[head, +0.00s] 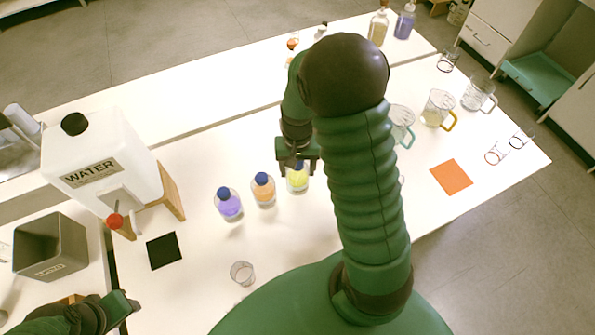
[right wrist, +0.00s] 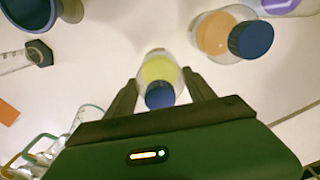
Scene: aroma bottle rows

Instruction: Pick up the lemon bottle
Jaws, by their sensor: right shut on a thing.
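The lemon bottle (head: 297,178) holds yellow liquid and has a blue cap. It stands at the right end of a short row on the white table. My right gripper (head: 297,158) reaches down onto it and partly hides its top. In the right wrist view the two fingers of my right gripper (right wrist: 160,92) close on either side of the yellow bottle (right wrist: 159,70), with its blue cap toward the palm. My left gripper (head: 124,304) is at the lower left, apart from the bottles; its jaw opening is unclear.
An orange bottle (head: 263,188) stands close left of the lemon bottle, then a purple bottle (head: 228,203). A small empty glass (head: 242,272) stands in front. Measuring jugs (head: 439,108) stand to the right. A water container (head: 100,165) and black square (head: 164,250) are left.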

